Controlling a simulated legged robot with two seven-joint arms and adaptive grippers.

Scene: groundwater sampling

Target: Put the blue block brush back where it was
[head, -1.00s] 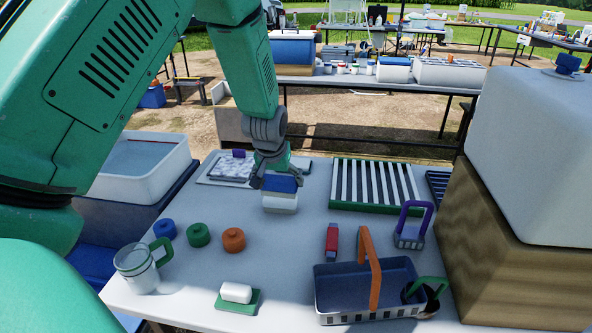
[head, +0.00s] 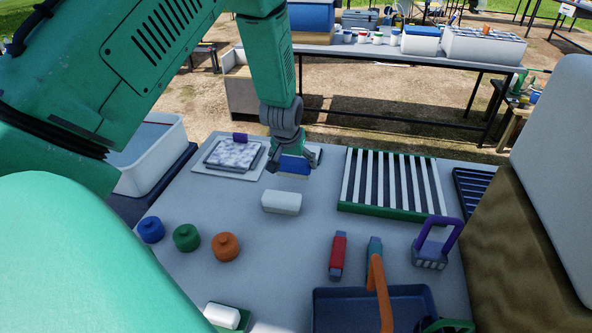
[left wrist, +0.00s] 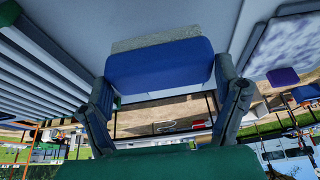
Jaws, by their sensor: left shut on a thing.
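The blue block brush (head: 293,165) has a blue body with a thin grey layer on its far side, seen in the left wrist view (left wrist: 160,66). My left gripper (head: 290,157) is shut on it, one finger at each end in the left wrist view. The brush is held over the back of the table, just behind a white block (head: 282,202) that lies on the tabletop. A gap shows between the brush and the white block. Whether the brush touches the table cannot be told. My right gripper is not in view.
A slatted green-edged rack (head: 344,204) stands right of the brush; a board with a patterned pad (head: 232,155) lies left. Blue, green and orange (head: 225,247) lidded pots, a red block (head: 338,255), a purple-handled item (head: 430,255) and an orange-handled basket (head: 335,310) stand nearer.

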